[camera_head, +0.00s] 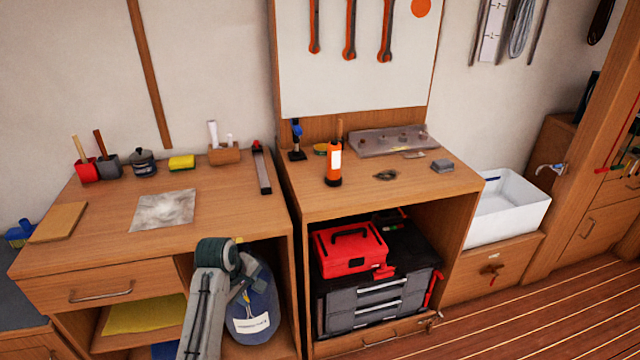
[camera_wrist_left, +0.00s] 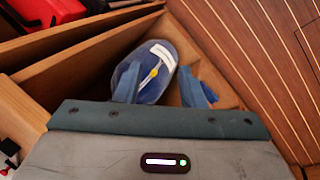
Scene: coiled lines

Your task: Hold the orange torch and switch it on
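The orange torch (camera_head: 333,170) stands upright near the left front of the right-hand bench top. It has a pale lit-looking panel and a dark base; I cannot make out its switch. The torch does not show in that view. My right gripper is in neither view.
A blue rounded container (camera_head: 255,305) with a white label sits in the open shelf behind my left gripper. A blue-and-black clamp-like stand (camera_head: 296,142) is behind the torch. A red toolbox (camera_head: 348,250) sits beneath the bench top (camera_head: 440,185). The bench front edge before the torch is clear.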

